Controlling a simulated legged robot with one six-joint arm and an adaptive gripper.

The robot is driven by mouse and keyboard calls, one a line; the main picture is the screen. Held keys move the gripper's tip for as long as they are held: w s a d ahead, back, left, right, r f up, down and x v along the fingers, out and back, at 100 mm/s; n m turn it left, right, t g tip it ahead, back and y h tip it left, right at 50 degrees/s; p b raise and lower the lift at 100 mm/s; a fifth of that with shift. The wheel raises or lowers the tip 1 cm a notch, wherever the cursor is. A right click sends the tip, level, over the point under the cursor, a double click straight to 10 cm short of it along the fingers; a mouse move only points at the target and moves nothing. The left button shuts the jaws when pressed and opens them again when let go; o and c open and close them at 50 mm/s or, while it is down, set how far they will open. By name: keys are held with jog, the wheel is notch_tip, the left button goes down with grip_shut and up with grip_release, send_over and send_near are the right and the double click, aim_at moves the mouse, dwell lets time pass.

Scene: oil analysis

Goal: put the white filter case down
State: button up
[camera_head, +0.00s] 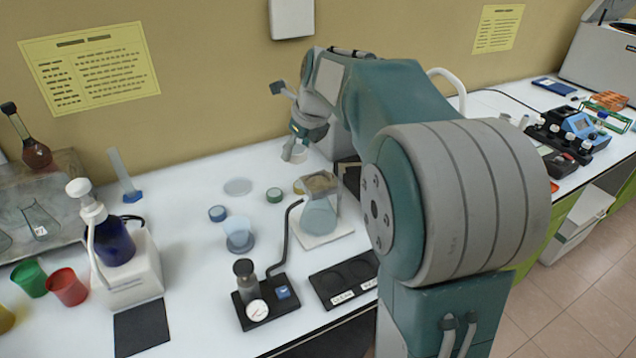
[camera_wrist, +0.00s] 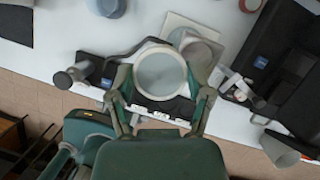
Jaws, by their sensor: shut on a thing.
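The white filter case (camera_wrist: 161,72) shows in the wrist view as a round white rim around a grey-green disc. My gripper (camera_wrist: 160,88) is shut on it, with one finger at each side. In the head view my gripper (camera_head: 308,128) is up in the air near the wall, and a pale part (camera_head: 294,153), probably the case, shows at its tip. The case looks clear of the bench. In the wrist view it hides much of a black two-place holder (camera_wrist: 158,116); the head view shows this holder (camera_head: 345,279) with two round recesses and white labels.
A glass vessel (camera_head: 320,212) stands on a white plate behind the holder. A pump with a gauge and bent tube (camera_head: 258,307) stands left of the holder.

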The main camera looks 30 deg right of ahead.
jog(key=s+d+r+m, duration=0.2)
jog(key=s+r, duration=0.2)
jog(key=s, duration=0.9)
send_over(316, 181)
jog(key=s, duration=0.1)
jog(key=shift+h, duration=0.4)
jog(key=f, duration=0.9)
jog(key=shift+s+d+f, duration=0.1)
jog(key=shift+s+f, duration=0.1)
jog(key=shift+f, duration=0.15)
jog(key=shift+w+f, duration=0.2)
jog(key=shift+f, duration=1.55)
jog(key=shift+f, duration=0.15)
jog(key=o, duration=0.9)
jog(key=shift+o, duration=0.2)
